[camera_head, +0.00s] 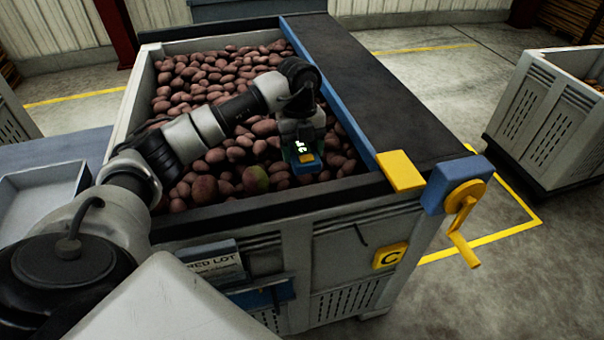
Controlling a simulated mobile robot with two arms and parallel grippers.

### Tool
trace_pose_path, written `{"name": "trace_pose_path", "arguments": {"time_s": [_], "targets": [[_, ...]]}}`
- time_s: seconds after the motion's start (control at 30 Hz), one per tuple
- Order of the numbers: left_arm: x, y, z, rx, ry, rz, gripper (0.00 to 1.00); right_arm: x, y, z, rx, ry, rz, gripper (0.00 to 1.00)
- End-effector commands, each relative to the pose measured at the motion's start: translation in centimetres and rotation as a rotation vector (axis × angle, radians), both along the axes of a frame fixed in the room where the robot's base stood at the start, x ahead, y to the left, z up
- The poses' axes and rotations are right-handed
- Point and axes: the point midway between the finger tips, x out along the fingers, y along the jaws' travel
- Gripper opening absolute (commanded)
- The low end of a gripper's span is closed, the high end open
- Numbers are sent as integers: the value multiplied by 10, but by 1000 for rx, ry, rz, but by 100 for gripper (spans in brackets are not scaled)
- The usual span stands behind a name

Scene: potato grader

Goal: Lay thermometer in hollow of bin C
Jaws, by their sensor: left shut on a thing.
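Bin C (336,245) is a grey crate full of reddish potatoes, with a yellow C plate (390,255) on its front. My left arm reaches in over the potatoes from the left. My left gripper (301,142) points down and is shut on the thermometer (304,160), a small dark teal device with a lit green display and a yellow part. The thermometer is over the potatoes in the right part of the bin; I cannot tell whether it touches them. No hollow can be clearly made out; the arm and gripper cover part of the heap. My right gripper is not in view.
A dark belt with a blue edge (332,95) runs along the bin's right side, ending at a yellow hand crank (463,215). A greenish potato (255,179) lies near the front rim. A grey tray (40,195) is at left; another crate (545,120) stands at right.

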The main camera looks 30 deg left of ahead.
Motion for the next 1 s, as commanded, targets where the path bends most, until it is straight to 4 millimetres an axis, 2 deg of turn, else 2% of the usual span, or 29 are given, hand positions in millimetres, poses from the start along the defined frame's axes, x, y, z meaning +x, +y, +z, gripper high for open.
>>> {"name": "trace_pose_path", "arguments": {"time_s": [0.1, 0.33, 0.5, 0.9, 0.93, 1.0], "targets": [[-1, 0, -20, 0, 3, 0, 39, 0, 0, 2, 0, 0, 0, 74], [0, 0, -39, -1, 2, -3, 39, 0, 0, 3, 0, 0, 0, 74], [0, -1, -63, -1, 2, -4, 39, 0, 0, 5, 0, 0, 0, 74], [0, 0, -71, 0, -1, -5, 39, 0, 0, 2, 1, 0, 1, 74], [0, 0, -70, 0, -1, -5, 70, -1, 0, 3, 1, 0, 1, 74], [0, 0, -70, 0, 0, -5, 81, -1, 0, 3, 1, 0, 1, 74]]}}
